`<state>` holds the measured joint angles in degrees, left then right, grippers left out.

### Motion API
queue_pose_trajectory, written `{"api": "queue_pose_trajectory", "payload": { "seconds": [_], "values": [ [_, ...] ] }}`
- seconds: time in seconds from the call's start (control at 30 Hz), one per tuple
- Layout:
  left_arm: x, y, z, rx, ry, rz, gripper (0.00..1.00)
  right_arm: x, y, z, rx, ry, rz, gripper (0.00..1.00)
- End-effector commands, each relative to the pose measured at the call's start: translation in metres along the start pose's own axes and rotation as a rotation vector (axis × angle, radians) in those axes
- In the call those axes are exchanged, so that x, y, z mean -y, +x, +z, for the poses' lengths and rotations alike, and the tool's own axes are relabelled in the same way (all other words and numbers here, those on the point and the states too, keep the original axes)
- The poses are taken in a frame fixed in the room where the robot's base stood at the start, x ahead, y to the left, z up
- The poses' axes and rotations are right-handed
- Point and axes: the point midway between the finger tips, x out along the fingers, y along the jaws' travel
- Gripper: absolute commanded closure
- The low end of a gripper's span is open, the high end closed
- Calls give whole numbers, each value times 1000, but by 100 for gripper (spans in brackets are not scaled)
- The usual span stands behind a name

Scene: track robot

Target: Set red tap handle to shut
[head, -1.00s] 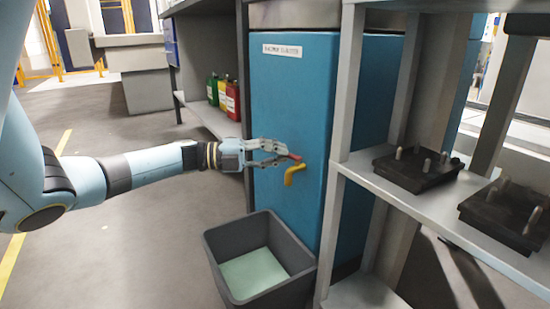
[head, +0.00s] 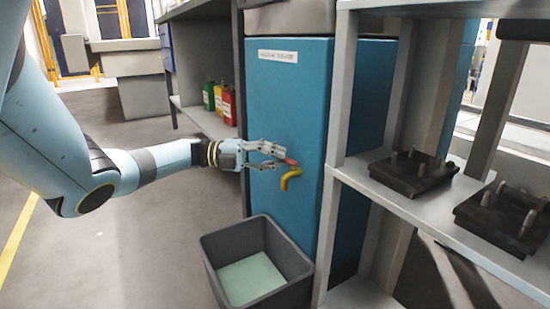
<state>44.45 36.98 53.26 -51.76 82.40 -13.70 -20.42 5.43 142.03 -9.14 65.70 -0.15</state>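The red tap handle (head: 291,162) shows as a small red piece on the front of the blue cabinet (head: 290,110). The fingers hide part of the handle. A narrow gap shows between the fingers, but I cannot tell whether they grip it. My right gripper is not in view.
A dark grey bin (head: 222,244) stands on the floor below the tap. A grey shelf (head: 400,204) with black pegged blocks (head: 413,174) stands close on the right. Red, yellow and green containers (head: 220,98) sit on a rack behind my gripper. The floor at left is clear.

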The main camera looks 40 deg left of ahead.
Motion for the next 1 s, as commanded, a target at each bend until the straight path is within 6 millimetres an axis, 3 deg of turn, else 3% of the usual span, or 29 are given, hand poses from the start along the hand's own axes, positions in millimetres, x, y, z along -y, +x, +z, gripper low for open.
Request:
{"api": "queue_pose_trajectory", "payload": {
  "seconds": [0.37,0.47,0.8,1.0],
  "values": [
    [0,-5,0,-1,-1,1,84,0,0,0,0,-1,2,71],
    [0,-18,0,-1,0,3,84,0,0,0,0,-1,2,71],
    [0,-93,1,3,-1,2,84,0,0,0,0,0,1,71],
    [0,-116,1,1,0,0,84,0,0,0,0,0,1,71]
  ]
}}
